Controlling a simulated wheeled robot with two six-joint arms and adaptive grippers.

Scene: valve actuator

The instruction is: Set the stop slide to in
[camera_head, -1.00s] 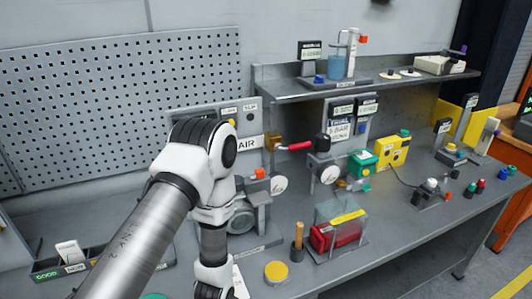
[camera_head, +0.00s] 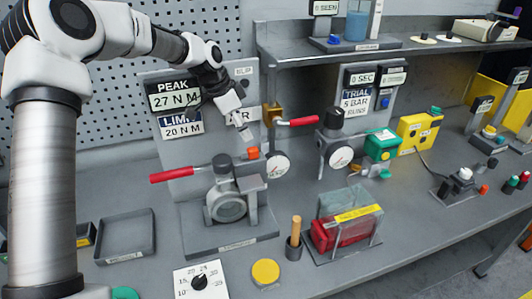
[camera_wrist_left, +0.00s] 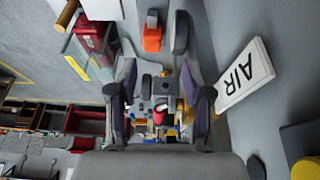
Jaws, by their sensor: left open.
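No readable label in view names the stop slide, so I cannot tell for sure which part it is. A small orange block (camera_head: 253,153) sits at the top of the grey valve stand, beside a round white gauge (camera_head: 278,163); an orange block also shows in the left wrist view (camera_wrist_left: 152,38). The valve body (camera_head: 230,205) has a red lever (camera_head: 172,174) pointing left. My left gripper (camera_head: 243,134) hangs just above and left of the orange block, apart from it. It also shows in the left wrist view (camera_wrist_left: 163,95), open with nothing between the fingers. My right gripper is out of view.
The AIR sign (camera_wrist_left: 241,73) is close beside the gripper. A second red lever (camera_head: 297,122) lies just right of it. The dial card (camera_head: 200,281), wooden-handled tool (camera_head: 296,232) and clear-covered red box (camera_head: 345,228) stand in front. An empty tray (camera_head: 126,236) is at left.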

